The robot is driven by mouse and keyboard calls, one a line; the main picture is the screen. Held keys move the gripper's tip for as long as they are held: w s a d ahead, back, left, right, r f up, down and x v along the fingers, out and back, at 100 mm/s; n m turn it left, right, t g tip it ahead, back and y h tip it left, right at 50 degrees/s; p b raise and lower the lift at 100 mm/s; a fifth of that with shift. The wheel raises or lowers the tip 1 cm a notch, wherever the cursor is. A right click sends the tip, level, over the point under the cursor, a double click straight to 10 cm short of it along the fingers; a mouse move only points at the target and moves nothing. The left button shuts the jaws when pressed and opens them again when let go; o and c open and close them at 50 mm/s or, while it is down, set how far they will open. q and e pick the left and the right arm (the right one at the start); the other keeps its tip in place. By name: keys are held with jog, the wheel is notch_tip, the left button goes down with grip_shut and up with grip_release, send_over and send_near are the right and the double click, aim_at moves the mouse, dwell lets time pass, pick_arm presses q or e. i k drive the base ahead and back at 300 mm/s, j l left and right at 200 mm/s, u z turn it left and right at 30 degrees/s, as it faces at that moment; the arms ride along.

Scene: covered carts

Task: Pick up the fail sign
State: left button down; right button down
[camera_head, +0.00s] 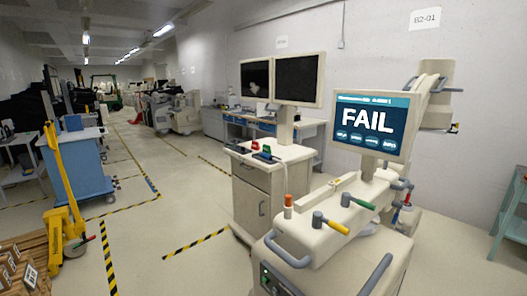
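The word FAIL shows in large white letters on the blue screen of a monitor (371,124). The monitor stands on a beige wheeled machine (335,246) at the right front. I see no separate loose sign that clearly reads fail. A small red item (266,149) and a small green item (254,143) sit on top of the beige cabinet cart (262,200) behind the machine. They are too small to read. Neither of my grippers is in the head view.
Two dark monitors (298,79) stand above the cabinet cart. A yellow pallet jack (62,190) and a blue cart (82,165) stand at left. A wooden pallet with boxes (22,265) fills the lower left corner. The floor (165,215) between is clear, with striped tape.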

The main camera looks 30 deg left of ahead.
aim_at(255, 146)
jog(key=j, duration=0.75)
jog(key=k+j, duration=0.15)
jog(key=j, duration=0.6)
jog(key=i+j, duration=0.1)
jog(key=j, duration=0.45)
jog(key=j+z, duration=0.15)
jog(key=j, duration=0.45)
jog(key=i+j, duration=0.1)
jog(key=j, duration=0.25)
jog(key=i+j, duration=0.1)
jog(key=j, duration=0.3)
jog(key=i+j, duration=0.1)
jog(key=j, duration=0.25)
jog(key=i+j, duration=0.15)
jog(key=j, duration=0.2)
jog(key=i+j+z, duration=0.1)
jog(key=j, duration=0.3)
jog(key=i+j, duration=0.15)
jog(key=j, duration=0.2)
jog(key=i+j, duration=0.25)
jog(key=i+j+z, duration=0.1)
jog(key=i+j, duration=0.15)
jog(key=j, duration=0.15)
jog(key=i+j+z, duration=0.1)
jog(key=j, duration=0.25)
jog(key=i+j, duration=0.2)
jog(key=i, duration=0.25)
jog(key=i+j, duration=0.2)
jog(key=i, duration=0.25)
jog(key=z, duration=0.05)
